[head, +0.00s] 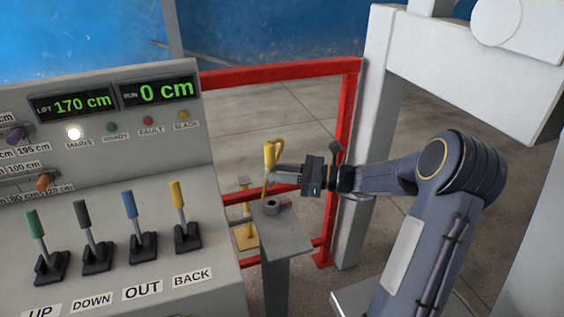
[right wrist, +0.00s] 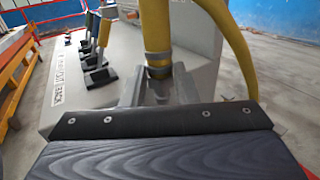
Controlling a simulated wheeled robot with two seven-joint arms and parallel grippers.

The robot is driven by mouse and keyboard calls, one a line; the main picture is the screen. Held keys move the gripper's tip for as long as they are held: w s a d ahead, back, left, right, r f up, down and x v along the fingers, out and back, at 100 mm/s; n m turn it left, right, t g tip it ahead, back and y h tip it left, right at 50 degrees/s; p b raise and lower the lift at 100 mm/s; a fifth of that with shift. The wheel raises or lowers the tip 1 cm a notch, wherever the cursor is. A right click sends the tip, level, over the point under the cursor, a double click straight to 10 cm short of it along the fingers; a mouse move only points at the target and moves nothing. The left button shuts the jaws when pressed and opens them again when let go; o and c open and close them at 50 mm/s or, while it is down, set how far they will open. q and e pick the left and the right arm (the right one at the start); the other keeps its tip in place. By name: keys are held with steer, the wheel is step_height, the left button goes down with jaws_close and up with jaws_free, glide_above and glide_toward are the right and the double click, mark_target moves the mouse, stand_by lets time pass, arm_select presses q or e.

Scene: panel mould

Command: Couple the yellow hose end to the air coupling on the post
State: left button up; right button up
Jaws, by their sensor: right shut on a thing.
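My right gripper (head: 272,173) comes in from the right and is shut on the yellow hose end (head: 268,157). The hose end stands roughly upright in the jaws, with the hose looping over at its top. It also shows in the right wrist view (right wrist: 155,30), with a grey collar (right wrist: 158,64) at the jaws. The air coupling (head: 271,206) is a short grey cylinder on top of the grey post (head: 285,240). The hose end is just above the coupling in the picture; I cannot tell whether they touch. My left gripper is not in view.
A grey control console (head: 120,210) with several coloured levers stands left of the post. A red rail frame (head: 285,72) runs behind the post, and a pale column (head: 375,120) stands to the right. Open concrete floor (head: 280,125) lies behind.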

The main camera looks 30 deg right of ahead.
steer(key=shift+w+d, duration=0.15)
steer(key=shift+w, duration=0.1)
steer(key=shift+r, duration=0.1)
stand_by(0.3)
step_height(320, 180, down, 5)
steer(key=b, duration=0.3)
steer(key=shift+s, duration=0.1)
steer(key=shift+f, duration=0.45)
stand_by(1.7)
steer(key=shift+f+b, duration=1.15)
steer(key=shift+f, duration=0.95)
